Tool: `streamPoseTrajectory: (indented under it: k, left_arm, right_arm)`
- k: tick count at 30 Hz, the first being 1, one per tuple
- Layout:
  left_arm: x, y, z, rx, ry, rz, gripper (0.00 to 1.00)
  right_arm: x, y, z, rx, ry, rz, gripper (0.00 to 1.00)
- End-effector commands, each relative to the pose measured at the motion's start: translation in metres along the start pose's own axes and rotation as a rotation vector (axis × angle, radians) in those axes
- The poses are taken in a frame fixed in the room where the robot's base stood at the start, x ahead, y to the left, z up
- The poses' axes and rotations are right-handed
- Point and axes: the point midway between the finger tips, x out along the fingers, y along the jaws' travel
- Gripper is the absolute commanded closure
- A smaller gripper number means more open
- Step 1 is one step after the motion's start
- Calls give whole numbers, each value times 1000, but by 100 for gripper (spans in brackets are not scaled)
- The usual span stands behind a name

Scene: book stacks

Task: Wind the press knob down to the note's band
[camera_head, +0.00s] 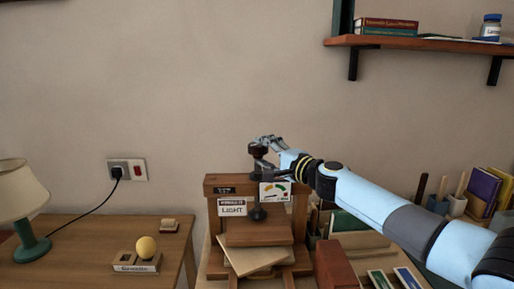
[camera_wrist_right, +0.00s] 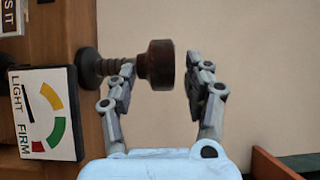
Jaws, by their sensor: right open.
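The wooden press (camera_head: 258,240) stands on the table, with books between its boards. Its dark knob (camera_head: 259,150) tops a threaded screw (camera_wrist_right: 115,67); the knob also shows in the right wrist view (camera_wrist_right: 161,65). My right gripper (camera_head: 270,142) is at the knob, open. In the wrist view its fingers (camera_wrist_right: 160,85) are to either side of the knob, with a gap on the right; contact on the left is unclear. A note (camera_head: 232,208) on the press reads LIGHT. The gauge (camera_wrist_right: 45,115) has yellow, green and red bands; its black needle is near the LIGHT end, by yellow. My left gripper is out of view.
A lamp (camera_head: 22,205) and a yellow ball on a small stand (camera_head: 137,267) are on the left table. Books and holders (camera_head: 482,190) stand at the right, behind my right arm. A wall shelf (camera_head: 420,42) is above.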

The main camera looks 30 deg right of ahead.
Motion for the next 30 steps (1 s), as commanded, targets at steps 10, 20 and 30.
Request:
streamPoseTrajectory:
  k: [10,20,30]
  left_arm:
    - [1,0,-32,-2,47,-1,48]
    - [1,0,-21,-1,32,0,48]
    - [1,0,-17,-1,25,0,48]
  right_arm:
    - [33,1,1,-1,-1,0,48]
    - [33,1,1,-1,-1,1,61]
    - [34,-2,1,-2,-1,-3,95]
